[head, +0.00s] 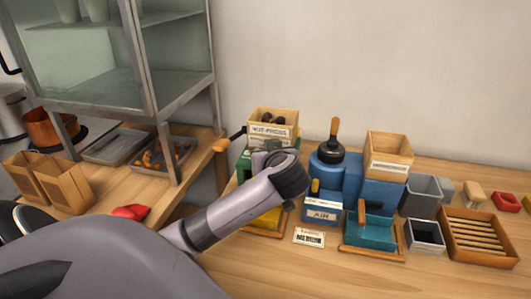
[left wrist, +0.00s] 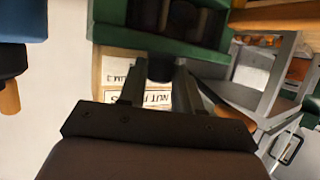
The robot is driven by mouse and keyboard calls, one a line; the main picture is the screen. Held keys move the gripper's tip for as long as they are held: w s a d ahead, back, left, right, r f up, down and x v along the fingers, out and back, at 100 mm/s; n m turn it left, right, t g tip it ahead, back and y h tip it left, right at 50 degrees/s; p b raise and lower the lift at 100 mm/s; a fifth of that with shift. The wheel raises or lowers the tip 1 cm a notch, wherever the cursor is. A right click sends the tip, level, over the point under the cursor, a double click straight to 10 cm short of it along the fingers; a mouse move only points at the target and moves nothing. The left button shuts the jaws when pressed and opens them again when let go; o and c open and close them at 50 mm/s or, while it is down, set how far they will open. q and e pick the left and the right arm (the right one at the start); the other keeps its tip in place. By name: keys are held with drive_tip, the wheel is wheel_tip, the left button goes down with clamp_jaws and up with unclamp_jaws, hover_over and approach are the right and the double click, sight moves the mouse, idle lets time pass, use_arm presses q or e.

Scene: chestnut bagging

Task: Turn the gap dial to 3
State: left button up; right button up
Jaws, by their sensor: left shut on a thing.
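The nut press is a green machine, partly hidden behind my left arm in the head view (head: 243,165); its green body also fills the top of the left wrist view (left wrist: 185,38). My left gripper (head: 262,155) is at the front of the press. In the left wrist view its fingers (left wrist: 160,82) are shut on a small dark knob, apparently the gap dial (left wrist: 160,67). The dial's number and pointer cannot be read. My right gripper is not in view.
A blue machine with an air label (head: 322,213), a teal tray (head: 370,236) and a slatted wooden rack (head: 478,238) are to the right. Paper bags (head: 62,185) stand left. The bench front right is clear.

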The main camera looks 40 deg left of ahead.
use_arm(q)
drive_tip(key=n+g, duration=0.1)
drive_tip(key=n+g+y, duration=0.1)
drive_tip(key=n+g, duration=0.1)
drive_tip(key=shift+w+d+y+b, duration=0.15)
drive_tip(key=shift+w+y+b, duration=0.05)
drive_tip(key=shift+y+b, duration=0.15)
drive_tip(key=shift+w+n+g+y+b, duration=0.1)
drive_tip(key=shift+n+g+y+b, duration=0.2)
drive_tip(key=shift+n+g, duration=0.7)
drive_tip(key=shift+r, duration=0.1)
drive_tip(key=o, duration=1)
drive_tip(key=shift+o, duration=0.2)
drive_tip(key=shift+r, duration=0.1)
